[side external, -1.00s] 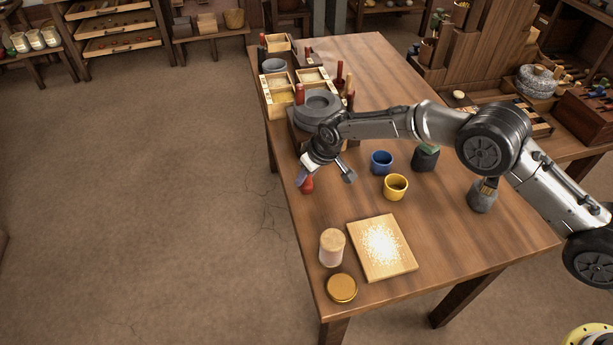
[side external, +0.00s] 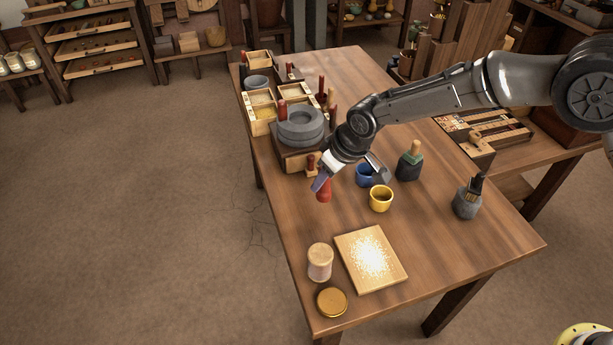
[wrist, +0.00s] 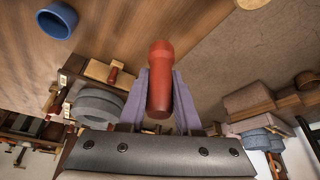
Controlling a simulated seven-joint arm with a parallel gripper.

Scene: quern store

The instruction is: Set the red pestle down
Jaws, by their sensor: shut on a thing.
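The red pestle (side external: 324,193) is held in my gripper (side external: 320,184), close to the table's left edge and left of the cups. In the wrist view the red pestle (wrist: 161,62) lies between the two lavender fingers of my gripper (wrist: 160,88), its rounded end sticking out past the fingertips. The side view does not clearly show whether its lower end touches the table (side external: 300,225) or hangs just above it.
A grey stone quern (side external: 300,125) stands behind my gripper. A blue cup (side external: 364,175) and a yellow cup (side external: 381,199) stand to its right. A cork-topped jar (side external: 320,262), a gold lid (side external: 332,302) and a dusted board (side external: 371,258) lie in front. Bare wood lies between.

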